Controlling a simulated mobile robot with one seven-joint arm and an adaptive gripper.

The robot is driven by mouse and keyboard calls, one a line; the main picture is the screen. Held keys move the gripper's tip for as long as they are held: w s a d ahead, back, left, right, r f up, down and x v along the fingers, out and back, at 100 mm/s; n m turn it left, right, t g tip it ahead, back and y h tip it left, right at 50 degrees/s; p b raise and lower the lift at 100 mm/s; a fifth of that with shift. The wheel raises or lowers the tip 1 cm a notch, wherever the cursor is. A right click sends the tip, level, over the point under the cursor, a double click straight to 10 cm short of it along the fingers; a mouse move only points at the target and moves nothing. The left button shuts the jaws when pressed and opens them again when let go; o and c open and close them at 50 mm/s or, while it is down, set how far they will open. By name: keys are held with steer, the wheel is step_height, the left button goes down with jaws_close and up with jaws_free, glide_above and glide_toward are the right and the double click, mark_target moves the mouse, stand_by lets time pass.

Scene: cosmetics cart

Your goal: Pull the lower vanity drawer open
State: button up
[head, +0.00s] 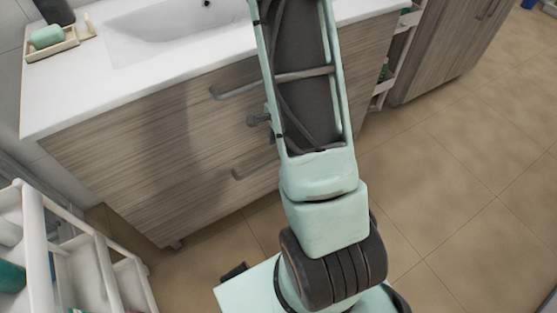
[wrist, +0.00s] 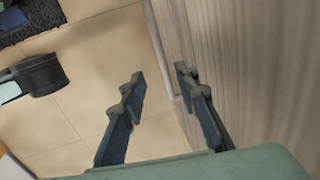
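The vanity has a wood-grain front with an upper bar handle (head: 238,91) and a lower bar handle (head: 254,170). The lower drawer (head: 190,195) looks shut, flush with the front; its right part is hidden behind my arm. My gripper (head: 254,121) shows partly beside my arm, between the heights of the two handles and close to the front. In the wrist view my gripper (wrist: 157,78) is open, its two dark fingers apart with nothing held. The wood front (wrist: 255,70) fills the right side there.
A white countertop (head: 70,95) with a basin tops the vanity, with a soap tray (head: 52,48) at its left. A white shelf cart (head: 95,240) stands at lower left. Another wood cabinet (head: 440,50) stands at upper right. Tiled floor (head: 450,180) is clear at right.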

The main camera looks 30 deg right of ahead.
mark_target(274, 163)
steer(key=f+b, duration=0.2)
steer(key=f, duration=0.1)
steer(key=w+f+b, duration=0.1)
steer(key=f, duration=0.3)
steer(key=w+f+b, duration=0.1)
steer(key=f+b, duration=0.1)
steer(key=f, duration=0.1)
steer(key=shift+w+f+b, duration=0.15)
steer(key=shift+f+b, duration=0.1)
steer(key=shift+b, duration=0.1)
jaws_close()
